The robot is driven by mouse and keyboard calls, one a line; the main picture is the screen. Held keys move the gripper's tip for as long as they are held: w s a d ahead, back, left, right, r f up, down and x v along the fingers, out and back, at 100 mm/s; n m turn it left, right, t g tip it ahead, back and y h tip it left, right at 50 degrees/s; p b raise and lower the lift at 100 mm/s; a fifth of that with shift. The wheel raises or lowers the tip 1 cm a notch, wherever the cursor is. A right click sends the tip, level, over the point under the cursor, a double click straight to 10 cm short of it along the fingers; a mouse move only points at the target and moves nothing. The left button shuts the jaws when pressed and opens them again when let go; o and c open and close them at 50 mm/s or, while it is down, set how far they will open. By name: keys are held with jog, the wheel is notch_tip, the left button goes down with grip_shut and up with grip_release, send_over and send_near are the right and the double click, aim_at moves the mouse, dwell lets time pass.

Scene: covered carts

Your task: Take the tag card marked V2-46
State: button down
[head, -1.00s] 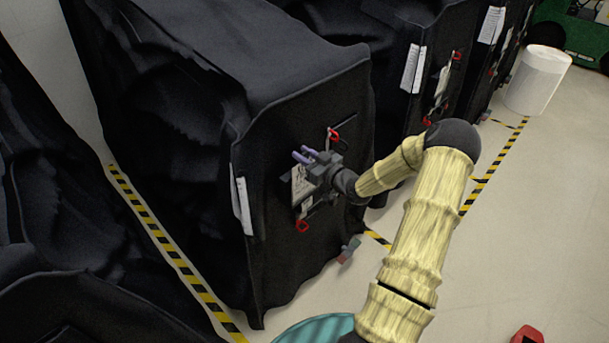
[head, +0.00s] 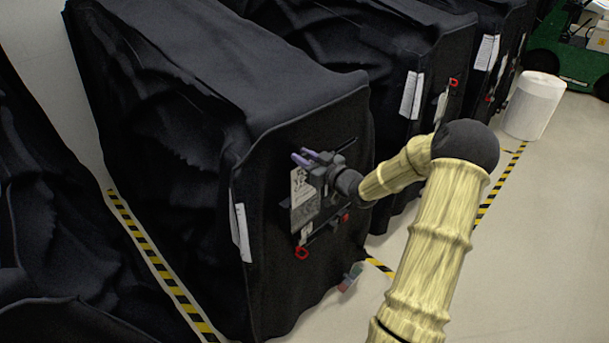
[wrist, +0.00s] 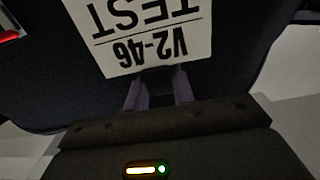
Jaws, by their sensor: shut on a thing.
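The white tag card (wrist: 155,35) shows upside down in the wrist view, with "V2-46" and "TEST" in black. My gripper (wrist: 160,85) is shut on the card's near edge, its two purple fingers close together there. In the head view, the card (head: 304,195) hangs below my purple fingertips (head: 302,158), in front of the end face of the black covered cart (head: 270,225). I cannot tell whether the card is clear of the cover.
A red clip (head: 302,253) sits low on the cart's end, and another red piece (head: 345,217) is to its right. A paper sheet (head: 240,225) hangs at the cart's corner. More covered carts (head: 440,50) stand behind; floor shows at right.

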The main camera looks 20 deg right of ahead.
notch_tip(320, 180, up, 19)
jog(key=shift+r, duration=0.2)
jog(key=shift+f+b, duration=0.1)
jog(key=shift+b, duration=0.2)
